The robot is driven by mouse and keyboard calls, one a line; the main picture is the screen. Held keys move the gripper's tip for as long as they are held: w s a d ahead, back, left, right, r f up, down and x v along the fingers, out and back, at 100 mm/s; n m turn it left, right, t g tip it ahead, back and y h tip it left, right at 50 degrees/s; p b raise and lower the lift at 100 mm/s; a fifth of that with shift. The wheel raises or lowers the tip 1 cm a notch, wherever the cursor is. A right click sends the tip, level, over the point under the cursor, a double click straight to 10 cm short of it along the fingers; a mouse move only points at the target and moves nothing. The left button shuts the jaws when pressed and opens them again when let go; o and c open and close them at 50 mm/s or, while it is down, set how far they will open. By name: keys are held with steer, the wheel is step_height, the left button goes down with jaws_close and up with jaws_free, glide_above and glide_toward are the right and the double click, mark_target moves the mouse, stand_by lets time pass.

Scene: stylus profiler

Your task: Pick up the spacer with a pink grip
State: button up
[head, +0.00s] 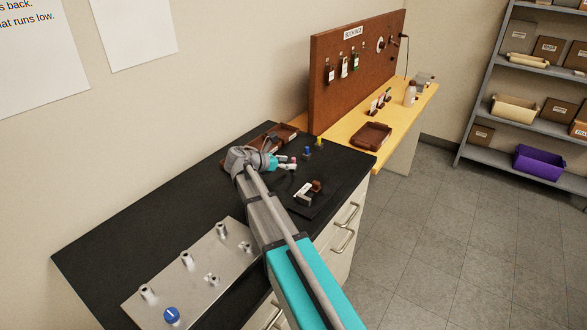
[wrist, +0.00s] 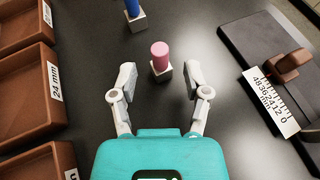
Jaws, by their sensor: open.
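The spacer with a pink grip (wrist: 160,60) stands upright on the black bench in the wrist view, a pink cylinder on a small metal block. It also shows, small, in the head view (head: 282,158). My gripper (wrist: 158,78) is open, with one finger on each side and slightly short of the spacer. The fingers look apart from it. In the head view my gripper (head: 285,163) is at the far part of the bench, by the spacers.
A spacer with a blue grip (wrist: 135,15) stands just beyond. A yellow-gripped spacer (head: 319,143) is farther right. Brown trays (wrist: 25,85) line the left, one labelled 24 mm. A dark plate with a brown-and-white scaled device (wrist: 272,95) lies to the right.

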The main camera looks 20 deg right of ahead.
steer(key=shift+x, duration=1.1)
steer(key=shift+c, duration=0.3)
jaws_close()
